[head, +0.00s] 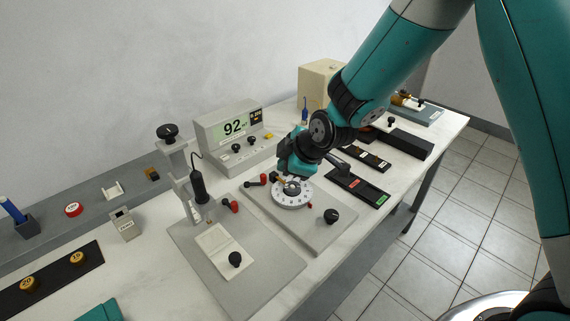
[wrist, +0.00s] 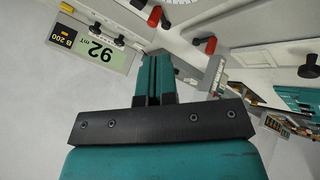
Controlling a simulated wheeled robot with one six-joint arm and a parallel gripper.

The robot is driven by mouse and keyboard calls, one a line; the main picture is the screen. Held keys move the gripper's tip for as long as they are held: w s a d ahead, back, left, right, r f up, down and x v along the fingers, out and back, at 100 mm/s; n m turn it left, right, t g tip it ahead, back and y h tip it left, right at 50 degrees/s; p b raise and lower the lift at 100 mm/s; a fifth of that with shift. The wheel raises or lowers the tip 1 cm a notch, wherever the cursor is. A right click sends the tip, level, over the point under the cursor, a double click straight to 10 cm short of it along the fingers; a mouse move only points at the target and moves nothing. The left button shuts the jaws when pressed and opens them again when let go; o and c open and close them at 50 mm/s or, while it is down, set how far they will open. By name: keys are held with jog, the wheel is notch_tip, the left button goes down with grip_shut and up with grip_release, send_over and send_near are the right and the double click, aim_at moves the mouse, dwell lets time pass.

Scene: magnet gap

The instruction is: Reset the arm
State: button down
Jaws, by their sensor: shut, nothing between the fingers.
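My gripper (wrist: 155,78) shows in the wrist view with its two teal fingers together and nothing between them. In the head view my teal arm reaches in from the upper right, and the gripper end hangs close above a white round dial (head: 293,193) on a grey plate. From this view I cannot tell whether it touches the dial. The fingertips are partly hidden there by my wrist.
A meter reading 92 (head: 234,130) stands behind the dial. A probe stand (head: 187,180) with a black knob is to the left. Black trays (head: 357,187) lie to the right. A beige box (head: 318,82) stands at the back. The bench's front edge is near.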

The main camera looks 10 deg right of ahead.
dwell(0.3)
jog(key=s+d+r+m+g, duration=0.1)
jog(key=s+r+m+g, duration=0.1)
jog(key=s+r, duration=0.3)
jog(key=s+d+r+m+g, duration=0.1)
jog(key=s+r, duration=0.4)
jog(key=s, duration=0.9)
jog(key=s+d+r+m+g, duration=0.1)
jog(key=s+r+m+g, duration=0.2)
jog(key=s, duration=0.6)
notch_tip(320, 180, up, 3)
jog(key=m, duration=0.2)
jog(key=shift+s+f+m, duration=0.15)
jog(key=shift+m, duration=0.15)
